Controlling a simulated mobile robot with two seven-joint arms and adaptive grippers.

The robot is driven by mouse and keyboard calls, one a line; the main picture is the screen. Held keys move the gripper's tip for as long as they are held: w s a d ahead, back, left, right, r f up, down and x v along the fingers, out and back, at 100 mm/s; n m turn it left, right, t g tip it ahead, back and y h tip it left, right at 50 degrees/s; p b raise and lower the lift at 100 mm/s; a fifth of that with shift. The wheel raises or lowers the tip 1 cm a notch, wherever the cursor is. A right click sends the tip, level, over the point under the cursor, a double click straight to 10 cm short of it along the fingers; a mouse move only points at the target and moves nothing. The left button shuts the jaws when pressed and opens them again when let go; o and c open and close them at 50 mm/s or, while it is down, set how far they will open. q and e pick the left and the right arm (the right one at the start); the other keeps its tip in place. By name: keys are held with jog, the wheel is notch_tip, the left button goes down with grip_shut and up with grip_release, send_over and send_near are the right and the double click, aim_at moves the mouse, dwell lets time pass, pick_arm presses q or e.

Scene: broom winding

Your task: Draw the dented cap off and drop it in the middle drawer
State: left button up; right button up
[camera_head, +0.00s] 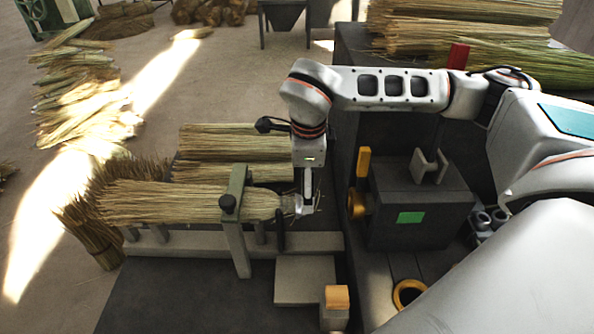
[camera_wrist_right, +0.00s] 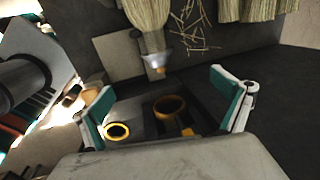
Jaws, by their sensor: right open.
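A pale, metal-looking cap (camera_head: 293,205) sits on the right-hand end of a straw broom bundle (camera_head: 165,202) lying in a cradle. In the right wrist view the cap (camera_wrist_right: 153,61) shows with a small orange tip at its end. A dent is too small to make out. My right gripper (camera_head: 306,195) hangs at the cap end in the head view. In the right wrist view my right gripper (camera_wrist_right: 163,84) is open and empty, and the cap lies ahead of the gap between its fingers, apart from both. My left gripper is out of view. I cannot identify a middle drawer.
A green-grey clamp (camera_head: 236,190) stands over the bundle. A dark box with a green square (camera_head: 410,218) and orange fittings stands to the right. A yellow ring (camera_head: 408,293) lies in front of it. Loose straw (camera_wrist_right: 195,40) lies beside the bundle.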

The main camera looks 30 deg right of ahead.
jog(key=shift+f+b, duration=0.45)
jog(key=shift+f, duration=0.15)
jog(key=shift+f+b, duration=0.3)
jog(key=shift+f, duration=0.05)
jog(key=shift+w+d+f+b, duration=0.1)
jog(key=shift+f+b, duration=0.25)
jog(key=shift+f, duration=0.15)
jog(key=shift+w+d+f+b, duration=0.1)
jog(key=shift+f+b, duration=0.25)
jog(key=shift+f, duration=0.1)
jog(key=f+b, duration=0.3)
jog(key=shift+w+d+f, duration=0.1)
jog(key=shift+w+f, duration=0.2)
jog(key=shift+w+d+f+b, duration=0.15)
jog(key=shift+f+b, duration=0.15)
jog(key=shift+f, duration=0.35)
jog(key=shift+w+d+f+b, duration=0.1)
jog(key=shift+f+b, duration=0.15)
jog(key=shift+f, duration=0.35)
jog(key=shift+w+f+b, duration=0.2)
jog(key=shift+f+b, duration=0.2)
jog(key=shift+f, duration=0.5)
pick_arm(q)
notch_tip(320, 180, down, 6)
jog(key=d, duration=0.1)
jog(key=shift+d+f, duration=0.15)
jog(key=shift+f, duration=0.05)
